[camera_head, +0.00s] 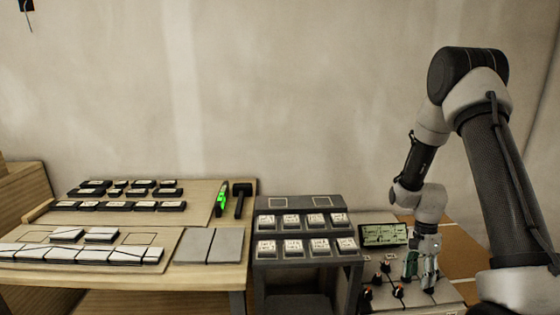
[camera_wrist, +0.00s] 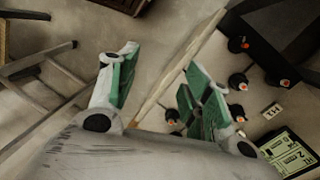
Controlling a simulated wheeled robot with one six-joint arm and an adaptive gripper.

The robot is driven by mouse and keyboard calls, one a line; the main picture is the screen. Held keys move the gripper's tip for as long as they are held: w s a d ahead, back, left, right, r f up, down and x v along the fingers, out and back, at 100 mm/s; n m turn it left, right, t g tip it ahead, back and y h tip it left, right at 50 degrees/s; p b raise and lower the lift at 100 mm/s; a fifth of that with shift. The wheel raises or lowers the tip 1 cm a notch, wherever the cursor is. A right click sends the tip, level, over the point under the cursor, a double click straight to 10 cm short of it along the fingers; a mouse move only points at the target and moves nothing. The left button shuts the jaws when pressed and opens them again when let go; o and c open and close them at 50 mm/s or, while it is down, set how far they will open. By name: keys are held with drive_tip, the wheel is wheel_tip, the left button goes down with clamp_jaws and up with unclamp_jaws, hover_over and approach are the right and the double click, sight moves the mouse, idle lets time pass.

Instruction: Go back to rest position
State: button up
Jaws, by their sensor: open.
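My gripper (camera_head: 420,284) points down at the right in the head view, over or beside a grey control box (camera_head: 446,297) with dark, orange-topped knobs (camera_head: 398,291). In the wrist view my gripper (camera_wrist: 160,60) has its two green-lined fingers spread apart, with nothing between them but a view of the floor and a pale strip beyond. The knobs also show in the wrist view (camera_wrist: 238,82), to the right of the fingers. I cannot tell from these views how close the fingertips are to the box.
A green-lit display (camera_head: 383,235) stands behind the knobs. Left of it is a dark rack (camera_head: 300,222) of white labelled pieces. Farther left, a wooden table (camera_head: 215,278) holds tiles, black blocks, a green-lit level (camera_head: 221,198) and a black mallet (camera_head: 241,198).

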drive_tip(key=s+a+r+n+t, duration=0.2)
drive_tip(key=s+r+n, duration=0.2)
drive_tip(key=s+r, duration=0.3)
drive_tip(key=s+a+r+n+t, duration=0.2)
drive_tip(key=s+r+n, duration=0.3)
drive_tip(key=r, duration=1.1)
drive_tip(key=s+a+r+n+t, duration=0.2)
drive_tip(key=s+r+n, duration=0.3)
drive_tip(key=s+r, duration=0.4)
wheel_tip(320, 180, up, 3)
drive_tip(key=shift+s+t, duration=0.3)
drive_tip(key=shift+t, duration=0.3)
